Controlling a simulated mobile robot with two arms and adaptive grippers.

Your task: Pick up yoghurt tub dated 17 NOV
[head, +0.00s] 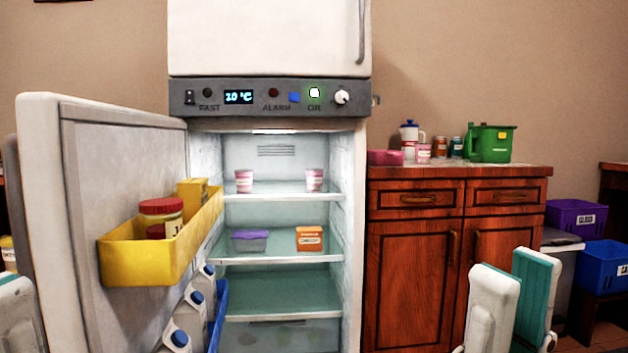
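Two small pink-and-white tubs stand on the top shelf (278,197) of the open fridge, a left tub (244,181) and a right tub (314,180). A similar pink-and-white tub (424,153) stands on the wooden counter. Their dates are too small to read. My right gripper (516,265) is in front of the cabinet at the lower right. Its fingers are apart, with teal inner pads, and nothing is between them. It is well away from the tubs. Only a pale part of my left gripper (17,315) shows at the lower left edge, so its opening is hidden.
The open fridge door (85,220) stands at the left, with a yellow bin (150,262) and several bottles. A purple-lidded box (249,240) and orange carton (309,238) sit on the middle shelf.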

